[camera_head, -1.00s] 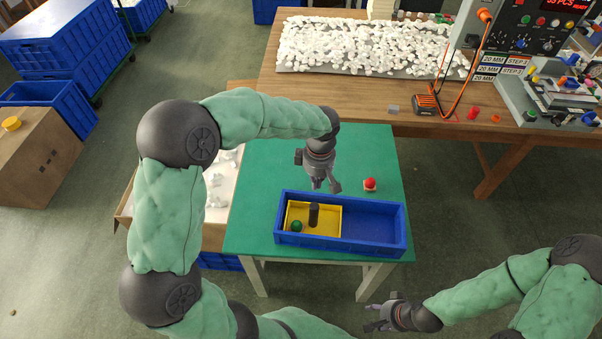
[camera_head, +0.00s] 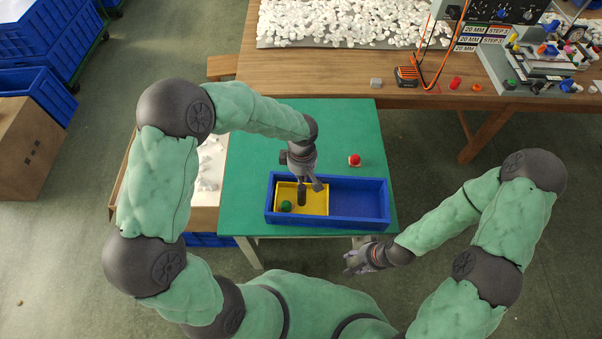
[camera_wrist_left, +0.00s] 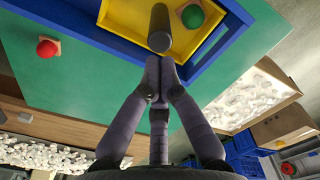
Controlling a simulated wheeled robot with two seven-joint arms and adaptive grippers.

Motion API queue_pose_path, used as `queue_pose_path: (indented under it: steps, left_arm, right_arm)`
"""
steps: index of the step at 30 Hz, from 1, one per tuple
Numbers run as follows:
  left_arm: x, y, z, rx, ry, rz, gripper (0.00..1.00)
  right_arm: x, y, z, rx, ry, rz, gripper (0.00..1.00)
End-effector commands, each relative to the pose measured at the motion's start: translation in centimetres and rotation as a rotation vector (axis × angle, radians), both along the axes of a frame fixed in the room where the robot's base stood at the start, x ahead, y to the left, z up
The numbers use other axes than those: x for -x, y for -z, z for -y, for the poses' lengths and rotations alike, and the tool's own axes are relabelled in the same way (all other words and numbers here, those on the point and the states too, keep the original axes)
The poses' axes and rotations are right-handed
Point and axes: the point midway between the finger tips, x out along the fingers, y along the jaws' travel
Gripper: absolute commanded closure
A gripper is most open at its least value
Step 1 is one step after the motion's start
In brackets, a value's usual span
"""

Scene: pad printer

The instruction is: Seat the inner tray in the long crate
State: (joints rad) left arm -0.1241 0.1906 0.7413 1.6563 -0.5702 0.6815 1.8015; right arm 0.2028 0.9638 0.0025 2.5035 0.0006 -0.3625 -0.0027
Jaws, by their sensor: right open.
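The yellow inner tray (camera_head: 316,199) lies inside the left part of the blue long crate (camera_head: 358,223) on the green table. A dark upright post (camera_head: 302,197) stands in the tray, with a green ball (camera_head: 286,206) beside it. The left wrist view also shows the post (camera_wrist_left: 159,28), tray (camera_wrist_left: 125,14) and ball (camera_wrist_left: 192,16). My right gripper (camera_head: 354,263) is open and empty, in front of the table.
A red ball (camera_head: 355,160) on a small block sits behind the crate. The right part of the crate is empty. The green table (camera_head: 250,140) is clear at the back. A wooden bench (camera_head: 330,72) with white parts and a machine stands behind.

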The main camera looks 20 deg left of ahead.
Motion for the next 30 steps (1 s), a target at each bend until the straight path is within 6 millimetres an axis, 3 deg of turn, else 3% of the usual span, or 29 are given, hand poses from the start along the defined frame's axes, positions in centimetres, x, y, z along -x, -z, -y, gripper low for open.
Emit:
queue_pose_path:
  steps: [10, 30]
  left_arm:
    - [0.0, 3.6, 0.0, 0.000, 0.001, 0.000, 1.00]
    - [0.0, 4.0, 0.0, 0.000, 0.000, 0.001, 1.00]
  right_arm:
    - [0.0, 2.0, 0.0, 0.000, 0.000, 0.000, 0.52]
    - [0.0, 2.4, 0.0, 0.000, 0.000, 0.000, 0.52]
